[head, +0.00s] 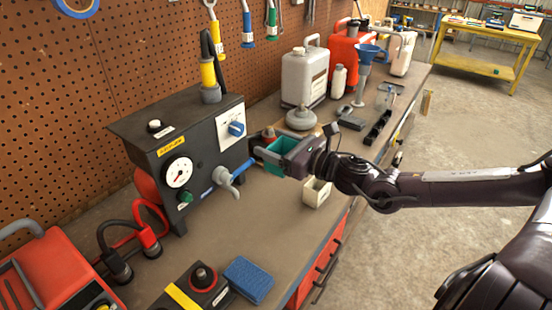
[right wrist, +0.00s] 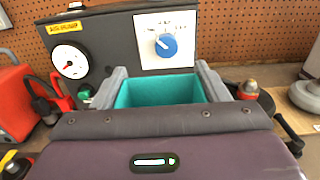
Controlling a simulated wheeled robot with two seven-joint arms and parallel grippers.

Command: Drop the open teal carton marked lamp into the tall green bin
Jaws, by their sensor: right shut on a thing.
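The open teal carton (head: 284,146) is in my right gripper (head: 279,158), above the workbench in front of the black control box. In the right wrist view the carton (right wrist: 158,92) shows its open top between the two grey fingers, which press on its sides. Its lamp marking is hidden from both views. I cannot tell exactly how far it is above the bench. I see no tall green bin in either view. My left gripper is out of view.
The black control box (head: 172,137) with a gauge and blue knob stands close left of the carton. A small cream open box (head: 317,191) sits at the bench edge below my right wrist. Jugs (head: 304,76) stand behind. The concrete floor (head: 420,260) at right is clear.

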